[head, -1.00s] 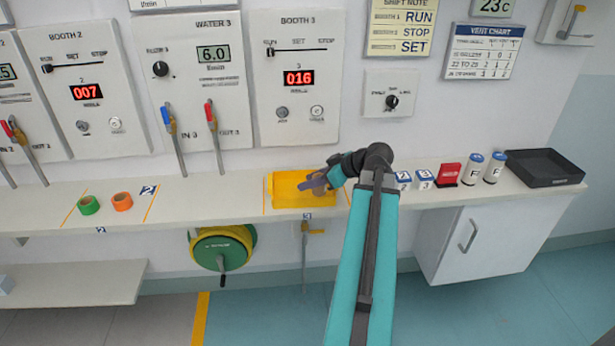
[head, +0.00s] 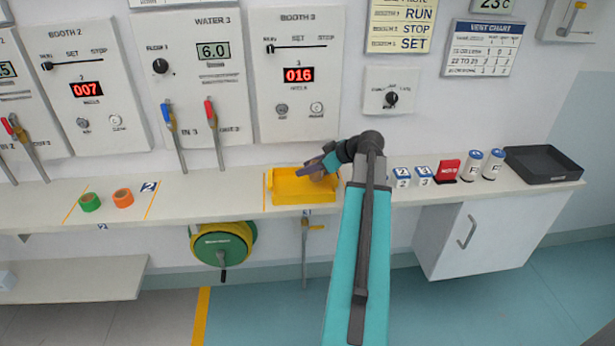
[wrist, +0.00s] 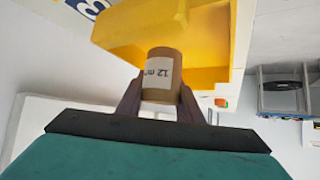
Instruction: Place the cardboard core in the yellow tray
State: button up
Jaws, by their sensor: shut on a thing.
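The cardboard core (wrist: 161,74) is a short brown cylinder with a white label in the wrist view. My gripper (wrist: 160,101) is shut on it, one finger on each side. The yellow tray (head: 285,189) lies on the shelf below Booth 3 in the head view. In the head view my gripper (head: 312,170) is over the tray's right back part. The tray (wrist: 123,28) shows behind the core in the wrist view. I cannot tell whether the core touches the tray; in the head view it is mostly hidden by my gripper.
Green tape (head: 89,202) and orange tape (head: 123,198) rolls lie left on the shelf. A green reel (head: 222,246) hangs below the shelf.

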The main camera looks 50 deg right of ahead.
aim_at(308, 184)
jog(key=shift+f+p, duration=0.4)
jog(key=shift+f, duration=1.35)
jog(key=shift+f, duration=0.2)
jog(key=o, duration=0.7)
jog(key=shift+o, duration=0.2)
jog(key=shift+r, duration=0.1)
jog(key=shift+r, duration=0.1)
jog(key=b+v, duration=0.2)
jog(key=v, duration=1)
jog(key=shift+s, duration=0.15)
